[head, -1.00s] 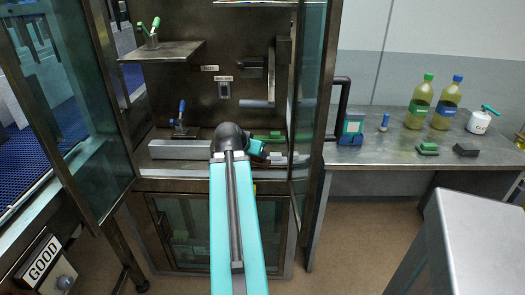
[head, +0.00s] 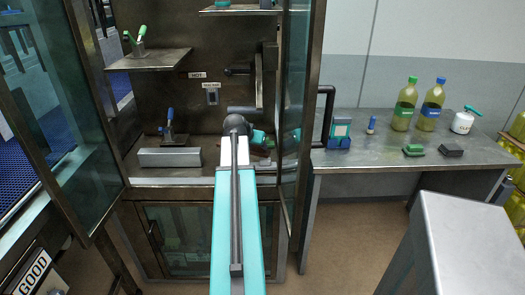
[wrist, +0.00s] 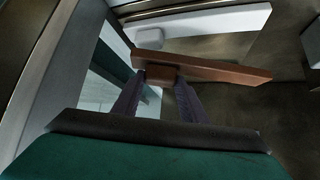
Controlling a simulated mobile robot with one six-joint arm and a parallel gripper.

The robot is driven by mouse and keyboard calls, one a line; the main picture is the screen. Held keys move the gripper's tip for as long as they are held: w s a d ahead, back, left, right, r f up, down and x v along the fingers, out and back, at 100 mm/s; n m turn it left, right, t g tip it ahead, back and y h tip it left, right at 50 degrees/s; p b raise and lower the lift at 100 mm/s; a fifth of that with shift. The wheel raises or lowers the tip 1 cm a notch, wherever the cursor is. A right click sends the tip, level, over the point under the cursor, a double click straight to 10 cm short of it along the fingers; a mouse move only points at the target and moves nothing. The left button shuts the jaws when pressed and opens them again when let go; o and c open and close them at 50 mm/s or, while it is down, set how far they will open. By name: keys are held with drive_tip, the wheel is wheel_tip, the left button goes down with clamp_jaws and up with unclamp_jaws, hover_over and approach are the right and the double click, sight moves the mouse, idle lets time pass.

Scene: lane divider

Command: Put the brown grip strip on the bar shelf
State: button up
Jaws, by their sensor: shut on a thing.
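My gripper (wrist: 160,76) is shut on the brown grip strip (wrist: 222,70), a long flat brown bar that lies crosswise between the fingertips and reaches to the right in the wrist view. In the head view my gripper (head: 259,138) is inside the open metal cabinet, right of its middle, and a brown patch of the strip (head: 260,152) shows just below it. The cabinet has a left shelf (head: 148,61) and a top shelf (head: 240,11); I cannot tell which surface is the bar shelf.
A long grey metal block (head: 169,157) lies on the cabinet floor, with a blue-handled clamp (head: 171,130) behind it. Glass doors stand open at left (head: 75,110) and right (head: 299,120). A side table (head: 375,158) holds bottles and small blocks.

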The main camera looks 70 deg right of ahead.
drive_tip(key=shift+d+f+p, duration=0.25)
drive_tip(key=shift+d+f, duration=0.35)
drive_tip(key=shift+d, duration=0.45)
drive_tip(key=shift+d+f+p, duration=0.25)
drive_tip(key=shift+d+f, duration=0.3)
drive_tip(key=shift+d, duration=0.55)
drive_tip(key=shift+d+f+p, duration=0.25)
drive_tip(key=shift+d+f, duration=0.35)
drive_tip(key=shift+d, duration=0.45)
drive_tip(key=shift+f+p, duration=0.3)
drive_tip(key=shift+f, duration=1.45)
drive_tip(key=shift+f, duration=0.15)
drive_tip(key=o, duration=1.2)
drive_tip(key=shift+r, duration=0.2)
